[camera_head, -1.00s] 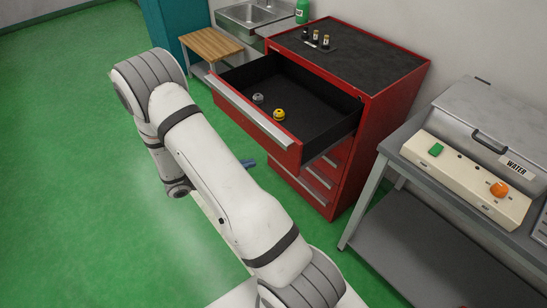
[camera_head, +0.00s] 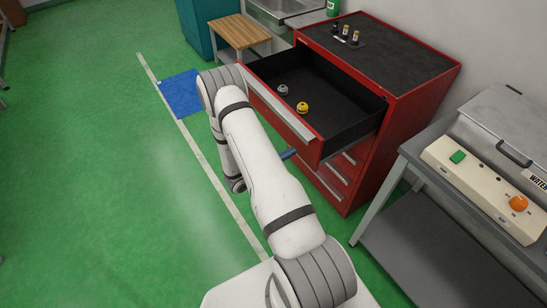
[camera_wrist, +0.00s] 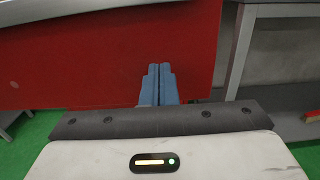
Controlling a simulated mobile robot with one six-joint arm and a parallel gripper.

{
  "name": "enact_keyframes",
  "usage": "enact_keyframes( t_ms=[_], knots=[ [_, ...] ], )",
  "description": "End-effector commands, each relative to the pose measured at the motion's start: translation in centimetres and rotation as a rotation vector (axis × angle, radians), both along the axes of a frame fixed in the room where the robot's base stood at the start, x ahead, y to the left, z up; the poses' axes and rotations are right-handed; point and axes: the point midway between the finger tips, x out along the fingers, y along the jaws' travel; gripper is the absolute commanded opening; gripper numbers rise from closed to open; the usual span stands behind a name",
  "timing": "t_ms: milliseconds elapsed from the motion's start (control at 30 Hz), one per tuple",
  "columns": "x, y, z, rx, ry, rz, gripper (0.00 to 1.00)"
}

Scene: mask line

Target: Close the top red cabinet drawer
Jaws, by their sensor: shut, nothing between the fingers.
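The red cabinet (camera_head: 425,105) stands at the upper right in the head view. Its top drawer (camera_head: 340,85) is pulled far out, with a silver handle strip along its red front. A grey item (camera_head: 283,90) and a yellow item (camera_head: 302,107) lie inside it. My gripper (camera_head: 288,154) shows only as a blue tip beside my arm, low by the drawer front. In the wrist view my gripper (camera_wrist: 159,72) has its blue fingers together and empty, in front of a red panel (camera_wrist: 90,55). I cannot tell whether they touch it.
Lower drawers (camera_head: 335,180) of the cabinet look shut. A grey table (camera_head: 440,240) with a control box (camera_head: 480,190) stands to the right. A wooden-topped stand (camera_head: 240,32) and a sink are behind. A blue floor mat (camera_head: 181,95) lies left on open green floor.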

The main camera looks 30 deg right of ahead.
Motion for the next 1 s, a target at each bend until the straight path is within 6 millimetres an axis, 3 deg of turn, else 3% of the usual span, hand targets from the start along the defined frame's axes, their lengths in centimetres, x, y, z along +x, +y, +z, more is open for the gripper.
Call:
enact_keyframes(
  t_ms=[100, 300, 600, 633, 700, 1000],
  knots=[
    [0.1, -1.9, 0.3, 0.000, 0.000, -0.003, 0.00],
    [0.3, -3.4, 0.1, 0.000, -0.001, -0.002, 0.00],
    [0.3, -3.6, 0.0, 0.000, -0.001, -0.001, 0.00],
    [0.5, -1.9, 0.0, 0.001, 0.000, 0.008, 0.00],
    [0.3, -3.0, 0.0, 0.000, -0.001, -0.001, 0.00],
    [1.2, -4.8, -0.3, 0.000, -0.002, 0.023, 0.00]
  ],
)
